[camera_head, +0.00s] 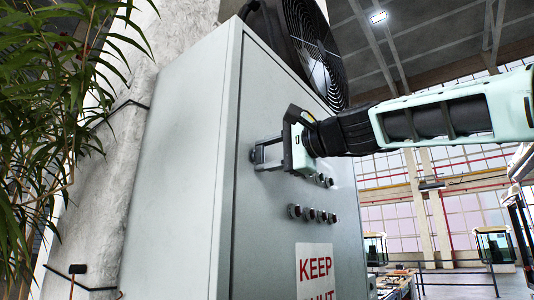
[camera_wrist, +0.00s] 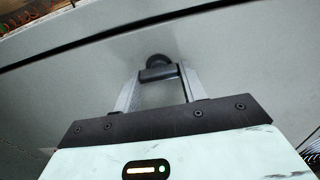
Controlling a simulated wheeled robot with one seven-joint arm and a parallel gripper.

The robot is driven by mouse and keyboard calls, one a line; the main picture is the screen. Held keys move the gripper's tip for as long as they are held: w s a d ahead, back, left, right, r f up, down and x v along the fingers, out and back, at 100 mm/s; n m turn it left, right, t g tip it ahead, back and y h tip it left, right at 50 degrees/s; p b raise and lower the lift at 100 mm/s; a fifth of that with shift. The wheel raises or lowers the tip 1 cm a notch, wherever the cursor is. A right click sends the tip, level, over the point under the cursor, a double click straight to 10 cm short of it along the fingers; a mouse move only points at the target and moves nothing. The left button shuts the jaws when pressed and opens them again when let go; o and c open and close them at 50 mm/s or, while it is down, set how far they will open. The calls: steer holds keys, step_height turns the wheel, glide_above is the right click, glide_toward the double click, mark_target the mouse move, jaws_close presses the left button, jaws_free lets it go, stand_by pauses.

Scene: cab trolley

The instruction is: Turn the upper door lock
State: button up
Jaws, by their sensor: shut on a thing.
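The upper door lock (camera_wrist: 157,62) is a small dark round knob with a crosswise handle on the grey cabinet door. In the wrist view it sits between the two finger tips of my gripper (camera_wrist: 158,75), which are shut on its handle. In the head view my gripper (camera_head: 268,155) reaches in from the right and meets the door near its left edge. There the fingers largely cover the lock (camera_head: 255,155). The cabinet door (camera_head: 270,215) looks closed, with a dark seam along its left side.
Rows of dark knobs (camera_head: 312,214) stick out of the door to the right and below my gripper. A "KEEP SHUT" sign (camera_head: 316,268) is lower down. A large fan (camera_head: 312,50) is above the cabinet. A leafy plant (camera_head: 50,110) stands at the left.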

stand_by(0.3)
steer(key=o, duration=1)
steer(key=shift+b+v, duration=4.1)
steer(key=shift+v, duration=4.65)
